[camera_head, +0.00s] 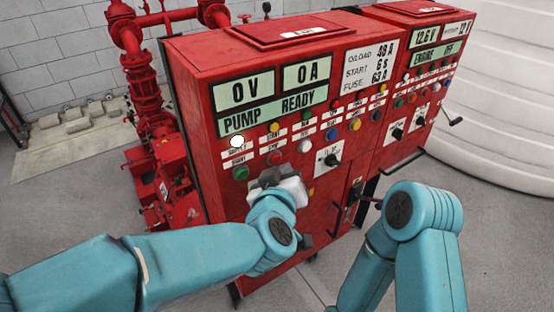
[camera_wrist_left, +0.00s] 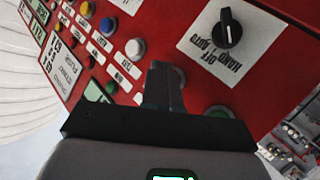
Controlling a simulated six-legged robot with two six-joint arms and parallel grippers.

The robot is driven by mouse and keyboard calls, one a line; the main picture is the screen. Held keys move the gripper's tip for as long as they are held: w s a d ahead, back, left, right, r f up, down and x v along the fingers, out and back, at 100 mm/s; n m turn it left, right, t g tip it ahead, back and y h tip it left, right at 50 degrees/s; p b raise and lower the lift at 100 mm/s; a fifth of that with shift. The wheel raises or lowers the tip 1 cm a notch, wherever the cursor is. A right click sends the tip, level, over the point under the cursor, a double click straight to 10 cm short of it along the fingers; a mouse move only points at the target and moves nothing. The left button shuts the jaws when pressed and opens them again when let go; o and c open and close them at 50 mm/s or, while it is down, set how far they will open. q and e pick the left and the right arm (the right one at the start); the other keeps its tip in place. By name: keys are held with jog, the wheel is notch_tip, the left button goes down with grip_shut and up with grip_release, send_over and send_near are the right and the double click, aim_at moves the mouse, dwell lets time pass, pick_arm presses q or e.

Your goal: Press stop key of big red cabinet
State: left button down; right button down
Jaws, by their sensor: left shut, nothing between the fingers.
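My left gripper (camera_head: 281,179) is in front of the panel, just below the red button. In the left wrist view the closed fingers (camera_wrist_left: 162,78) point at the panel. They partly cover a round button (camera_wrist_left: 179,76) whose colour is hard to tell; contact is unclear. The green button (camera_wrist_left: 218,112) is beside it. My right gripper is not visible.
A black rotary switch (camera_head: 332,159) is to the right of the gripper; it also shows in the left wrist view (camera_wrist_left: 228,32). A second red cabinet (camera_head: 405,150) adjoins on the right. Red pipework (camera_head: 145,95) stands at the left, and a white ribbed tank (camera_head: 510,110) behind right.

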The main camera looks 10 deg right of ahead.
pick_arm(q)
jog(key=shift+s+d+p, duration=0.1)
jog(key=shift+s+d, duration=0.2)
jog(key=shift+s, duration=0.5)
jog(key=shift+s+d+p, duration=0.15)
jog(key=shift+s+d, duration=0.15)
jog(key=shift+s, duration=0.5)
jog(key=shift+s+d+p, duration=0.1)
jog(key=shift+s+d, duration=0.2)
jog(key=shift+s, duration=0.5)
